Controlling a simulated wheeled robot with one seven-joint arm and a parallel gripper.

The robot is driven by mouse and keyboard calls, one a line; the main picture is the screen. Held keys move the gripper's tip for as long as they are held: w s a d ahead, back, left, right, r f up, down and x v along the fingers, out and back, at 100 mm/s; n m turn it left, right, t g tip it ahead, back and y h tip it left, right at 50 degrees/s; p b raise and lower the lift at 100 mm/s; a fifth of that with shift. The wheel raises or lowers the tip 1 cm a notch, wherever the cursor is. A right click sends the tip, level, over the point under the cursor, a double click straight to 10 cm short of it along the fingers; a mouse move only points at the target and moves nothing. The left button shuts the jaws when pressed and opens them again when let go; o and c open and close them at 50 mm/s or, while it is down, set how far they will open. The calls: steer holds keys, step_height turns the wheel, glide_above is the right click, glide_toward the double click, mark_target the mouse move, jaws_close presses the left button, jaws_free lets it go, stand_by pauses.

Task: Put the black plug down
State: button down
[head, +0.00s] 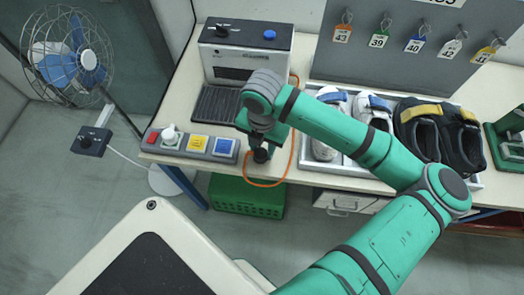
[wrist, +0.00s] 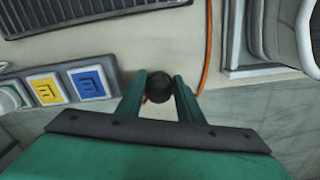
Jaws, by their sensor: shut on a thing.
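The black plug (head: 261,156) is between the fingers of my gripper (head: 260,146), near the table's front edge. In the wrist view the round black plug (wrist: 159,88) shows between the two green fingertips of my gripper (wrist: 160,80), which are shut on it. An orange cord (head: 291,150) runs beside it, also in the wrist view (wrist: 207,45). I cannot tell whether the plug touches the tabletop. The grey power strip (head: 211,146) lies to the left, with a red switch, a white plug (head: 171,135), a yellow cover and a blue cover.
A black-and-white machine (head: 245,55) with a ribbed mat stands behind. A tray (head: 388,180) of shoes is to the right. A pegboard with numbered tags (head: 412,45) stands at the back. A fan (head: 68,62) is at left. A green crate (head: 247,198) sits below the table.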

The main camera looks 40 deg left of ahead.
mark_target(263, 154)
steer(key=shift+f, duration=1.45)
steer(key=shift+d+f, duration=0.1)
steer(key=shift+f, duration=0.05)
steer(key=c, duration=1.2)
jaws_free()
step_height(263, 154, up, 12)
steer(key=shift+w+r, duration=0.1)
steer(key=shift+r, duration=0.05)
